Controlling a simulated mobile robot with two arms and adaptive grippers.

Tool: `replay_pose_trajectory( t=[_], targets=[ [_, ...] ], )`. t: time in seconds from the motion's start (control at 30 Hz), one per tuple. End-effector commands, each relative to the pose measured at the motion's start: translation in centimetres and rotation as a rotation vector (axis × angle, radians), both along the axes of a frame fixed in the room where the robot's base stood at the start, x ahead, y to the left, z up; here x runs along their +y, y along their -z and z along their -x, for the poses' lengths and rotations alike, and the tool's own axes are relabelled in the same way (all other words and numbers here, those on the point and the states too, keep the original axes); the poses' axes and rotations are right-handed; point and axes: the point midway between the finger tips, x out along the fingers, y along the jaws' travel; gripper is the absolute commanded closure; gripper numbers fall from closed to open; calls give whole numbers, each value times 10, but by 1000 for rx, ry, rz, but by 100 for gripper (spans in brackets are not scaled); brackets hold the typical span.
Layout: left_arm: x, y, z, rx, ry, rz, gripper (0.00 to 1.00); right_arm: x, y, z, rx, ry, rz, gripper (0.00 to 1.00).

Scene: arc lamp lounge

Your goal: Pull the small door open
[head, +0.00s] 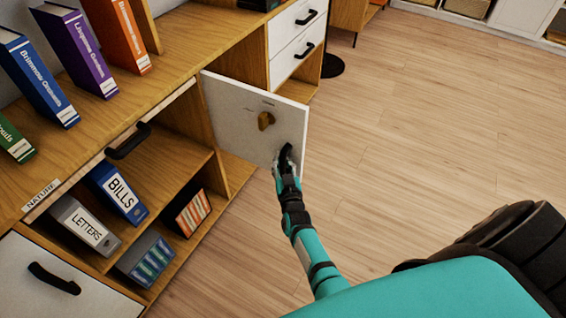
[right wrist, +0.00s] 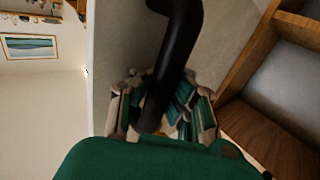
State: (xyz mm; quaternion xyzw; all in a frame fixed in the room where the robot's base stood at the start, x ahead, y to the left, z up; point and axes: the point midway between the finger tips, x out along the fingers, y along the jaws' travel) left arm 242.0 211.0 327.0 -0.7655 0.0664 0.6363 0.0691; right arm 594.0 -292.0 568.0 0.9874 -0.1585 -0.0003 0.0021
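The small door (head: 238,112) is a white panel standing swung out from the wooden cabinet, its hinge side at the cabinet front. A brown-gold fitting (head: 266,120) sits on its visible face. My right gripper (head: 287,158) is at the door's free lower edge. In the right wrist view, a black bar handle (right wrist: 176,45) passes between the fingers of my right gripper (right wrist: 160,108), which flank it closely and look shut on it. The door's pale face (right wrist: 125,45) is behind the handle. The fingertips are partly hidden by the handle. My left gripper is out of view.
The wooden cabinet (head: 185,48) has books on top and binders on open shelves. A white drawer with a black handle (head: 53,278) is at lower left, and white drawers (head: 295,38) stand beyond the door. The wood floor (head: 420,140) to the right is clear.

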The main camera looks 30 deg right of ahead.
Motion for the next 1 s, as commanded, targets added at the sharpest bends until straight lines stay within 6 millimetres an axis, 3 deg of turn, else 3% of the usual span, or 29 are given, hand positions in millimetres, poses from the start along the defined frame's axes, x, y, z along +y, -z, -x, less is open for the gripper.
replay_pose_trajectory(
  t=[0.03,0.33,0.7,1.0],
  targets=[
    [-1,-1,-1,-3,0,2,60,-12,5,8,7,18,7,100],
    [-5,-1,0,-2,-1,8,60,-12,5,8,7,18,6,100],
    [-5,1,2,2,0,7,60,-9,5,6,8,14,4,56],
    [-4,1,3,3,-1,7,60,-7,3,5,6,12,1,56]
  ],
)
